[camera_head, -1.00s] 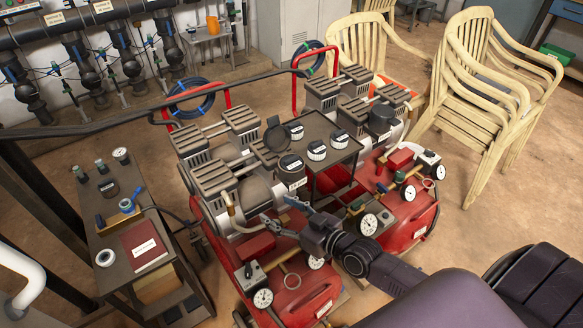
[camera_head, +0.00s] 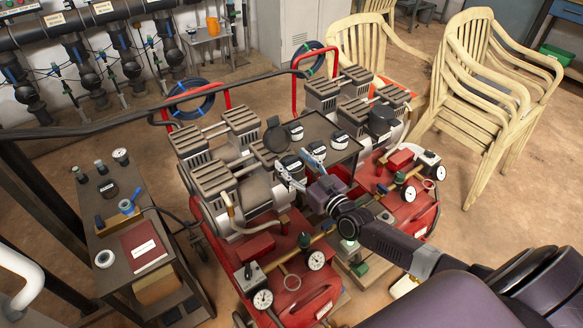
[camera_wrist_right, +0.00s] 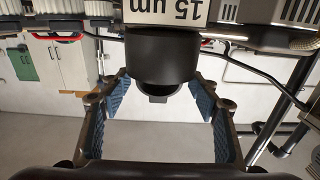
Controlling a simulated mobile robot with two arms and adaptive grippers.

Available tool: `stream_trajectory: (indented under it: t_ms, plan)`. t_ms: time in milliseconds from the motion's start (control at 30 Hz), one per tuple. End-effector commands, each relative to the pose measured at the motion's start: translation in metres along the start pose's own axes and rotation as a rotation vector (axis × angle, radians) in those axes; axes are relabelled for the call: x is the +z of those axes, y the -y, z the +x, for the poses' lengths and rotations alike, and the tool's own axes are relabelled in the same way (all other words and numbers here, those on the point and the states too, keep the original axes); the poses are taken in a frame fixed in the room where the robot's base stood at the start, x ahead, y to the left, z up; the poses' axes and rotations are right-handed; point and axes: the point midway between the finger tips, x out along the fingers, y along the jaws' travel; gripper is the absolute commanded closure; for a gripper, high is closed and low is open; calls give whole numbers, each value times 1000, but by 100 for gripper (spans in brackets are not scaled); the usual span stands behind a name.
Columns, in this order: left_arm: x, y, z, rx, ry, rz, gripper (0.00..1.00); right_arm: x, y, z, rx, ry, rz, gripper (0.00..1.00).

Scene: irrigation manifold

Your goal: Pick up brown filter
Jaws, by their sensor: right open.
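Several dark filters with white labels stand on a dark tray (camera_head: 352,158) between the two red machines in the head view. The nearest one (camera_head: 291,160) is partly hidden by my right gripper (camera_head: 300,164). In the right wrist view a very dark cylinder with a "15 um" label (camera_wrist_right: 163,58) is at top centre, upside down in the picture. My right gripper (camera_wrist_right: 161,100) is open, with its blue-padded fingers on either side of the cylinder's end and gaps visible. I cannot clearly tell which filter is brown. My left gripper is not in view.
Two red compressors (camera_head: 290,300) with gauges and grey cylinder blocks surround the tray. A cart (camera_head: 110,225) with a red book and small parts stands at the left. Stacked cream chairs (camera_head: 490,95) stand at the right. Open floor lies beyond the right compressor.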

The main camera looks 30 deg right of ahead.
Motion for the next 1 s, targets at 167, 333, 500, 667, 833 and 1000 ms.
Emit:
stream_trajectory:
  t_ms: [167,333,500,667,833,1000]
  plan:
    - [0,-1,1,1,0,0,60,0,1,13,-1,0,0,44]
    - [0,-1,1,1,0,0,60,0,1,13,-1,1,0,44]
    - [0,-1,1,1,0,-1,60,0,1,13,-1,1,0,57]
    - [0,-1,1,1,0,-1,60,0,0,13,-1,1,0,74]
    - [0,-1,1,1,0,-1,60,0,0,13,-1,0,0,90]
    - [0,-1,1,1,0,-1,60,0,0,13,-1,0,0,90]
